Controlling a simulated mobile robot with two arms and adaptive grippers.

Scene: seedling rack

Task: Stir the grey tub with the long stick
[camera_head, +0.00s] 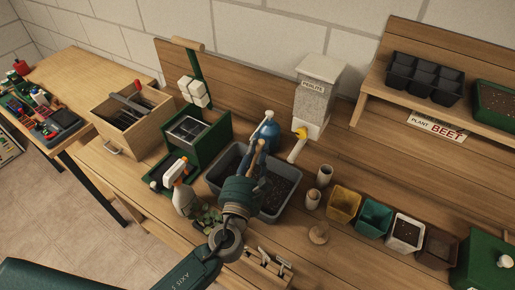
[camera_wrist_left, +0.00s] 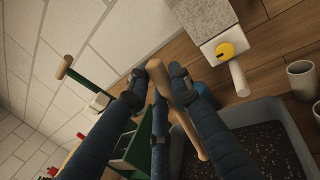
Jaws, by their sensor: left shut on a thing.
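The grey tub (camera_head: 215,174) stands on the bench, holding dark soil. It also shows at the lower right of the left wrist view (camera_wrist_left: 294,134). My left gripper (camera_head: 256,162) is over the tub, shut on the wooden long stick (camera_head: 262,146). In the left wrist view the fingers (camera_wrist_left: 160,88) close around the stick (camera_wrist_left: 187,112), and one end of it reaches down by the tub. I cannot tell whether that end touches the soil. My right gripper is not in view.
A spray bottle (camera_head: 182,190) stands left of the tub and a blue bottle (camera_head: 268,131) behind it. A perlite dispenser (camera_head: 315,88) is at the back. Small cups (camera_head: 324,176) and coloured pots (camera_head: 374,217) stand to the right.

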